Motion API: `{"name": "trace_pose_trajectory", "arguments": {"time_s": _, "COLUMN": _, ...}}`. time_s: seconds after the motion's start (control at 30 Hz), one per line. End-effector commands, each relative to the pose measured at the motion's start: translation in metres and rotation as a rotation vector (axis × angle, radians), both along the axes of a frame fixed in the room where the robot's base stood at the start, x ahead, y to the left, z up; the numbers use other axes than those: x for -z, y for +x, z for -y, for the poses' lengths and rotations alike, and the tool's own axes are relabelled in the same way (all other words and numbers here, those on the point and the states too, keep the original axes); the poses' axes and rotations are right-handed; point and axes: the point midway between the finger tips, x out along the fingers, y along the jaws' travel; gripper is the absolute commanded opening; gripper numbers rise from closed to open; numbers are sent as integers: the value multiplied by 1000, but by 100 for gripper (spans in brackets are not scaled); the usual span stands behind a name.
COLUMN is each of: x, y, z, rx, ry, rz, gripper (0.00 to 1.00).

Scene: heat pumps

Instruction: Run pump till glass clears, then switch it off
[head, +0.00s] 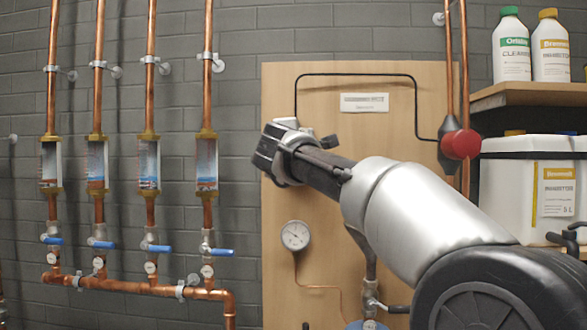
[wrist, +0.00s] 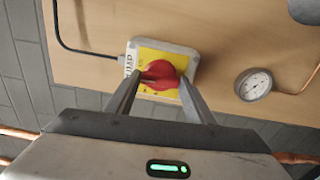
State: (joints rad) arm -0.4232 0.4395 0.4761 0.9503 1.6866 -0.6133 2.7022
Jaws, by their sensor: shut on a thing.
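The pump switch is a red rotary knob (wrist: 162,72) on a yellow plate in a grey box (wrist: 136,54), seen in the wrist view. My gripper (wrist: 162,80) has a finger on each side of the knob and is shut on it. The knob's exact setting cannot be read. In the head view my gripper (head: 280,150) is at the left of the wooden board and hides the switch. Several sight glasses stand in a row on copper pipes at left: first (head: 49,165), second (head: 96,165), third (head: 147,163), fourth (head: 206,163). Their contents look bluish-grey with reddish parts, too small to judge clearly.
A black cable (head: 360,74) runs over the wooden board (head: 340,235) to a red-and-grey unit (head: 461,144) on a copper pipe. A pressure gauge (head: 295,235) is below my gripper. Blue-handled valves (head: 158,248) hang under the glasses. Bottles (head: 511,45) and a white canister (head: 515,190) stand at right.

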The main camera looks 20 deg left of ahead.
Motion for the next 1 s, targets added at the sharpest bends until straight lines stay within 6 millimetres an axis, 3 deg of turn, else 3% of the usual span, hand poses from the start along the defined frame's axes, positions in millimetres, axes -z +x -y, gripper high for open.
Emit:
{"name": "trace_pose_trajectory", "arguments": {"time_s": 0.03, "x": 0, "y": 0, "z": 0, "rx": 0, "ry": 25, "rz": -9, "gripper": 50}}
{"name": "trace_pose_trajectory", "arguments": {"time_s": 0.13, "x": 0, "y": 0, "z": 0, "rx": 0, "ry": 17, "rz": -8, "gripper": 66}}
{"name": "trace_pose_trajectory", "arguments": {"time_s": 0.47, "x": 0, "y": -2, "z": 0, "rx": 0, "ry": 12, "rz": -6, "gripper": 66}}
{"name": "trace_pose_trajectory", "arguments": {"time_s": 1.0, "x": 0, "y": -54, "z": 13, "rx": 1, "ry": 10, "rz": -5, "gripper": 66}}
